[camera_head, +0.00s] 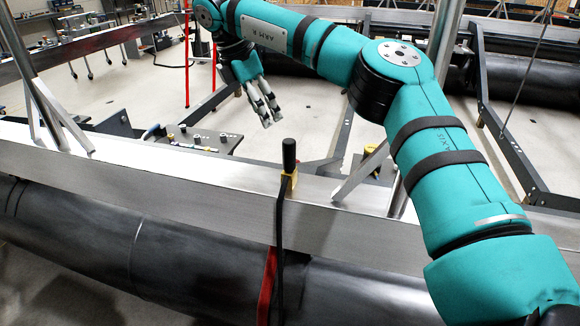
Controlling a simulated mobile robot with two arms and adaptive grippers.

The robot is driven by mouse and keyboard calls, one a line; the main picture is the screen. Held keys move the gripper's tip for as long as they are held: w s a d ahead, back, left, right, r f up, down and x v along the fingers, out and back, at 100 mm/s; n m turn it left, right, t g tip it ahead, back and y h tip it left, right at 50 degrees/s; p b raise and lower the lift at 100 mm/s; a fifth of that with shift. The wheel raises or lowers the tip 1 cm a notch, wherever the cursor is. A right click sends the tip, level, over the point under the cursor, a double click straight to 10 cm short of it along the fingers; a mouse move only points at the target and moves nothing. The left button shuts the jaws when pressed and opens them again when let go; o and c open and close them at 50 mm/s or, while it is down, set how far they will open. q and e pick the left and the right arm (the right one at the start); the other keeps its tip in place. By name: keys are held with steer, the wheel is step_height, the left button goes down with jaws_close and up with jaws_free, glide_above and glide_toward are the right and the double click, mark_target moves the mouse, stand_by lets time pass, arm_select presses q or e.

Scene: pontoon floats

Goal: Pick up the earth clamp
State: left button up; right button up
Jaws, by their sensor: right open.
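The earth clamp (290,180) sits on the top edge of the silver beam at the picture's middle. It has an upright black handle and a brass-coloured body. A black cable hangs from it down the beam's near face. My right gripper (269,115) is open and empty, with its fingers pointing down. In the picture it is above and a little left of the clamp's handle, apart from it. The clamp's far side is hidden. My left gripper is not in view.
The long silver beam (130,170) runs across above a dark cylindrical float (180,260). A red strip (267,285) hangs beside the cable. A metal plate with small parts (200,140) lies behind the beam. Slanted struts (360,172) rise near the clamp. A red stand (187,60) is further back.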

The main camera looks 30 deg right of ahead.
mark_target(289, 141)
steer(key=shift+m+h, duration=0.4)
steer(key=x, duration=0.3)
steer(key=d+p+x, duration=0.1)
steer(key=x, duration=0.3)
steer(key=d+x, duration=0.1)
steer(key=x, duration=0.2)
steer(key=shift+s+d+r+p, duration=0.1)
steer(key=shift+s+p, duration=0.2)
steer(key=shift+f+p, duration=0.35)
steer(key=shift+p, duration=0.05)
steer(key=p+x, duration=0.2)
steer(key=x, duration=0.3)
steer(key=shift+w+p, duration=0.1)
steer(key=shift+p, duration=0.2)
steer(key=shift+c, duration=0.9)
jaws_close()
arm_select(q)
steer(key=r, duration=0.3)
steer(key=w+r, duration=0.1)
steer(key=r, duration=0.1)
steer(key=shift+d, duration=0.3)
arm_select(e)
steer(key=shift+r, duration=0.15)
